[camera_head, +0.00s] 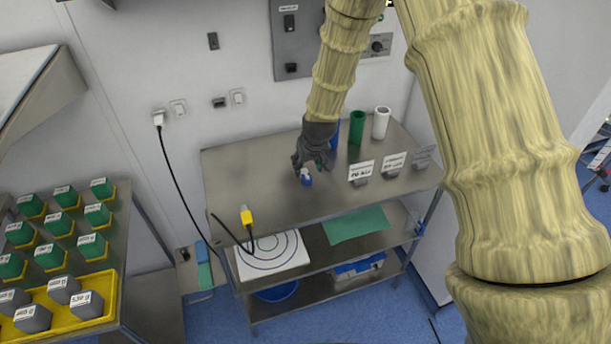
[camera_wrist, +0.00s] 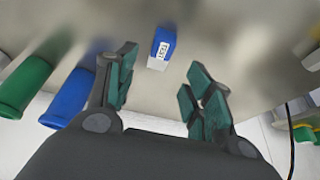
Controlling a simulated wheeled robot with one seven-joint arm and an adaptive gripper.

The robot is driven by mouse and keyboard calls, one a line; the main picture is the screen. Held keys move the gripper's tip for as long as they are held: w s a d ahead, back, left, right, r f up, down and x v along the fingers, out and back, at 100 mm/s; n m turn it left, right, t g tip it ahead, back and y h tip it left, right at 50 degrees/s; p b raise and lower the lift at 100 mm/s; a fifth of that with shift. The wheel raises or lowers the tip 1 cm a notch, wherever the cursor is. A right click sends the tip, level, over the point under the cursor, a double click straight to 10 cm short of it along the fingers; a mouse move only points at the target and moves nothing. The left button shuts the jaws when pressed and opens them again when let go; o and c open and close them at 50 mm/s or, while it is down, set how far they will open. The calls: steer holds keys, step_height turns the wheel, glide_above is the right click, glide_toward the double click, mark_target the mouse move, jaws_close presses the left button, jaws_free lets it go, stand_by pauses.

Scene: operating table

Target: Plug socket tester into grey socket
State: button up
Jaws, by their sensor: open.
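The socket tester is a small blue and white block with a "TEST" label, on the metal table. It shows in the wrist view (camera_wrist: 162,48) and in the head view (camera_head: 307,180). My gripper (camera_head: 305,170) is above the table at the tester. In the wrist view my gripper (camera_wrist: 162,68) has its fingers spread, with the tester seen between and just beyond the fingertips. I cannot tell whether they touch it. A dark grey socket (camera_head: 219,102) is on the wall behind the table, left of my gripper. The wrist view does not show this socket.
White sockets (camera_head: 238,97) flank the grey one; a white plug (camera_head: 158,119) with a black cable is further left. Green (camera_head: 357,127) and white (camera_head: 381,122) cylinders and label signs (camera_head: 361,170) stand right of my gripper.

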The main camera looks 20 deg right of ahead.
mark_target(306, 174)
steer(key=shift+f, duration=0.1)
steer(key=shift+p+x, duration=1.15)
steer(key=shift+x, duration=0.45)
steer(key=shift+p+x, duration=0.3)
steer(key=shift+x, duration=0.75)
steer(key=shift+s+f, duration=0.1)
steer(key=shift+s, duration=0.1)
steer(key=shift+c, duration=0.2)
jaws_close()
steer(key=shift+d+r+b, duration=0.1)
steer(key=shift+r+b, duration=0.9)
steer(key=shift+r, duration=0.45)
steer(key=s+a+b, duration=0.1)
steer(key=s, duration=0.4)
steer(key=s+a+r+b, duration=0.1)
steer(key=s+b, duration=0.1)
steer(key=s, duration=0.3)
steer(key=s+a+r+b, duration=0.1)
steer(key=s+b, duration=0.1)
steer(key=s, duration=0.3)
steer(key=shift+s+a+r, duration=0.1)
steer(key=shift+s+a, duration=0.2)
steer(key=shift+a, duration=0.05)
